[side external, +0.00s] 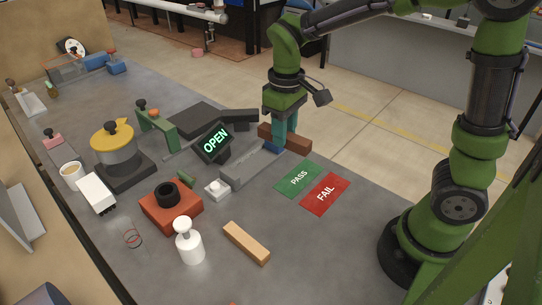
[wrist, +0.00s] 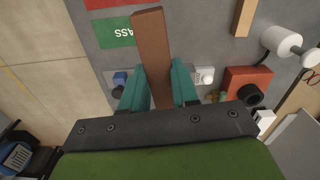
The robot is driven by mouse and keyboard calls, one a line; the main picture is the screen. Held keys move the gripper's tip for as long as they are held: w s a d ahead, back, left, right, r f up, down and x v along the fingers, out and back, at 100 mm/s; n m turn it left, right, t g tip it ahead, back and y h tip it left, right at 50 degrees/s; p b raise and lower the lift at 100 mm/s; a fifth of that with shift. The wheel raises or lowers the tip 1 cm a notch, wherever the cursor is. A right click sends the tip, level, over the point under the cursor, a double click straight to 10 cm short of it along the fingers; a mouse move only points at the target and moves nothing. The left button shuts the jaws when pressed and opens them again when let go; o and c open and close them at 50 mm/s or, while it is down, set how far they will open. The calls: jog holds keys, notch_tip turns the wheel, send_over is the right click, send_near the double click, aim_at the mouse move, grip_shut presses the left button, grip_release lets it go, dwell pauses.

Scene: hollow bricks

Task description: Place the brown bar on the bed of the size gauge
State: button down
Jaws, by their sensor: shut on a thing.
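The brown bar (side external: 297,145) is long and reddish brown. It also shows in the wrist view (wrist: 150,35), running away from me between the teal fingers. My gripper (side external: 283,137) is shut on the bar; its fingers clasp both sides in the wrist view (wrist: 159,68). The size gauge has a grey channel-like bed (side external: 246,166), a blue block (side external: 272,147) at its far end and a display (side external: 215,143) reading OPEN. The bar is at the gauge's far end, crosswise to the bed. The bar and fingers hide part of the gauge in the wrist view; contact is unclear.
A green PASS mat (side external: 298,180) and red FAIL mat (side external: 325,194) lie right of the gauge. A white button box (side external: 217,189) is beside its near end. The front right table is clear.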

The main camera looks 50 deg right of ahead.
jog(key=w+d+r+m, duration=0.1)
jog(key=w+d+r, duration=0.1)
jog(key=w+d, duration=0.15)
jog(key=m, duration=1.8)
send_over(252, 165)
notch_tip(252, 165, down, 10)
jog(key=r, duration=0.1)
jog(key=shift+s+f, duration=0.1)
jog(key=shift+f, duration=3.2)
jog(key=shift+f, duration=0.55)
jog(key=c, duration=0.8)
grip_release()
